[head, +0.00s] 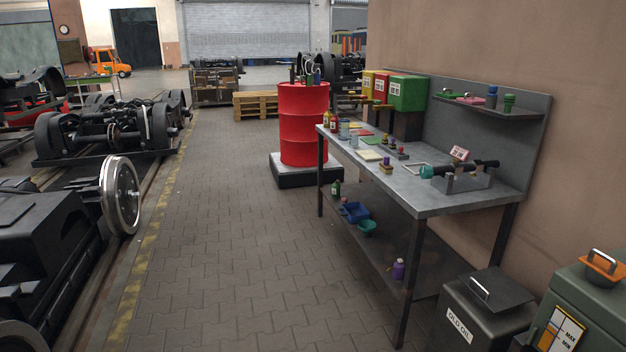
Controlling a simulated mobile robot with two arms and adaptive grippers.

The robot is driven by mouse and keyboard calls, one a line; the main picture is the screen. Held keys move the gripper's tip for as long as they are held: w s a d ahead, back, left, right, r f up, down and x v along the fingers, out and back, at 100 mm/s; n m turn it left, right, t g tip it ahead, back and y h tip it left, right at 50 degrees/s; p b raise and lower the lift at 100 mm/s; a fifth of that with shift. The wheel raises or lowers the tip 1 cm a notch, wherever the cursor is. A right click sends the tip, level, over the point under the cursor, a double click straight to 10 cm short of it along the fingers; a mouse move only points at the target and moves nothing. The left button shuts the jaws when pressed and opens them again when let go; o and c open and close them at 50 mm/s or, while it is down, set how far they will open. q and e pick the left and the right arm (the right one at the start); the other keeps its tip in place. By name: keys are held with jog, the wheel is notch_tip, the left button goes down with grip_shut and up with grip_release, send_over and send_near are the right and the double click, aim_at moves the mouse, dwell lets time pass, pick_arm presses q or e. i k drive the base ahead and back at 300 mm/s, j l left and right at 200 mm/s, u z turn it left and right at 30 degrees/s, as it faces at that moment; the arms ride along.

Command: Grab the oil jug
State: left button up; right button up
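I cannot tell for certain which thing is the oil jug; the containers are small at this distance. A dark green bottle (336,188) and a purple bottle (398,270) stand on the lower shelf. Several small bottle-like things, one of them blue (317,77), stand on the red drum (304,125). Neither of my grippers is in view.
A black bin marked OLD OIL (470,325) and a green tank with a MAX/MIN gauge (595,300) stand at the lower right. Bogies (110,130) and a loose wheel (121,195) line the left. The paved aisle (230,230) between is clear.

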aim_at(343, 130)
jog(key=i, duration=2)
jog(key=i+z, duration=0.1)
jog(key=i, duration=0.55)
jog(key=i+j+z, duration=0.1)
jog(key=i, duration=0.55)
jog(key=i+j+z, duration=0.15)
jog(key=i, duration=0.5)
